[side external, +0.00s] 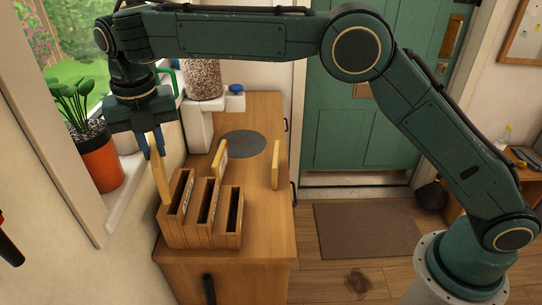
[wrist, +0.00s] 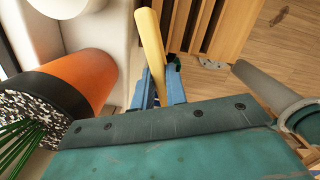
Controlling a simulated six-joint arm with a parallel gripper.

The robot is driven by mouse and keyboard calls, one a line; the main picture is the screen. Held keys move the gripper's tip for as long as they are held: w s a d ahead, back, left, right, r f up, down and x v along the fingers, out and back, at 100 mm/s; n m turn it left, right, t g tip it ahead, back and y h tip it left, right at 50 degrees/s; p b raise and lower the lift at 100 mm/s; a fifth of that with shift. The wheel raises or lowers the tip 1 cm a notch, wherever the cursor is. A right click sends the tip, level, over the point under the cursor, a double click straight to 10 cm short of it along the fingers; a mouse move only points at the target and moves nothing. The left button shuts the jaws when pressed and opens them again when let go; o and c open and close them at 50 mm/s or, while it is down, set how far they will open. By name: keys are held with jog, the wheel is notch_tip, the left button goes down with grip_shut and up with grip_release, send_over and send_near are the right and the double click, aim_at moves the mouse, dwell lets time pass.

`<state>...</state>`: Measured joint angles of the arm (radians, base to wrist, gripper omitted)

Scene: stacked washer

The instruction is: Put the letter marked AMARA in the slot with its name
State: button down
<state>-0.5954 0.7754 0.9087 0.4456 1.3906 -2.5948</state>
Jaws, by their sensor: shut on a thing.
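My gripper (side external: 155,152) points down at the left end of the wooden letter sorter (side external: 205,240). It is shut on a pale yellow letter (side external: 161,180). In the wrist view the letter (wrist: 151,45) stands between the blue fingers (wrist: 156,92), to the left of the sorter's slots (wrist: 200,28). The letter's lower end is at the leftmost slot's outer side; I cannot tell whether it is inside or beside it. The sorter has three slots. A third letter (side external: 276,165) stands upright to the right. No name is readable.
The sorter is on a wooden cabinet (side external: 265,215). A potted plant in an orange pot (side external: 100,165) stands on the sill close to the left of my gripper. A jar dispenser (side external: 203,80) and a grey round mat (side external: 243,144) are behind. The cabinet's right front is clear.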

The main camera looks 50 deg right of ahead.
jog(key=shift+f, duration=3.7)
jog(key=shift+f, duration=0.45)
jog(key=c, duration=1.4)
grip_release()
jog(key=shift+s+a+r, duration=0.1)
jog(key=shift+s+r, duration=0.1)
jog(key=shift+r, duration=1.95)
jog(key=shift+s+a+r, duration=0.1)
jog(key=shift+s+r, duration=0.05)
jog(key=shift+r, duration=1.95)
jog(key=shift+d, duration=0.15)
